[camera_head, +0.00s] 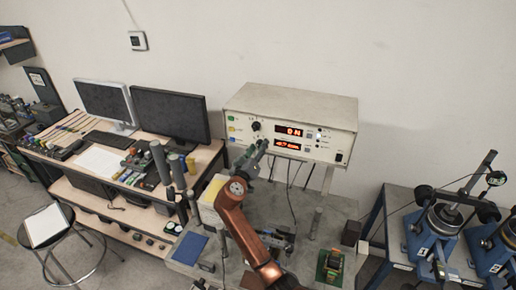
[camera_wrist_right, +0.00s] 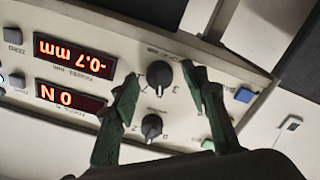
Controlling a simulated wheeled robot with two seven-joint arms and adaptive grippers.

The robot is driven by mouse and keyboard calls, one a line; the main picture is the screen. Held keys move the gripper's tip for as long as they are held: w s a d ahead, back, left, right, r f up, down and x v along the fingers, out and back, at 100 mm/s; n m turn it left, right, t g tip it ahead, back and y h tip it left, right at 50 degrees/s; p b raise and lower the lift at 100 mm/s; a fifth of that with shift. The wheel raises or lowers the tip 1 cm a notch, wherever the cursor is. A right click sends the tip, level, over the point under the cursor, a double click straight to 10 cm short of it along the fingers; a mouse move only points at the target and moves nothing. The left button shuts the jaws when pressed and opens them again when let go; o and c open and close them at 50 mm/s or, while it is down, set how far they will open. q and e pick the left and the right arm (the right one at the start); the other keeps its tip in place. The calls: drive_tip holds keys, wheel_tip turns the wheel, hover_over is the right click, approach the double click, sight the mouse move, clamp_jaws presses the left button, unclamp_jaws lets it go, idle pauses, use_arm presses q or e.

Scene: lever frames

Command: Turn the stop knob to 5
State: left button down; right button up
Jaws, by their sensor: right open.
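The white instrument box (camera_head: 300,103) stands at the back of the bench, with red displays and two dark knobs. One knob (camera_head: 256,126) shows in the head view. In the wrist view, turned upside down, a larger dark knob (camera_wrist_right: 158,75) with numerals such as 3 and 7 lies between my right fingertips. A second dark knob (camera_wrist_right: 151,126) lies below it, between the fingers. Which is the stop knob and its pointer setting are too small to tell. My right gripper (camera_head: 258,147) is open in front of the panel; contact with the knob cannot be told. My left gripper is not in view.
The displays show 0 N (camera_wrist_right: 71,97) and -0.7 mm (camera_wrist_right: 75,56). A blue button (camera_wrist_right: 244,95) and a green button (camera_wrist_right: 208,144) sit beside the fingers. Cables hang below the box. Monitors (camera_head: 170,115) stand left; blue machines (camera_head: 440,240) stand right.

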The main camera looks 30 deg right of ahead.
drive_tip(key=v, duration=1.2)
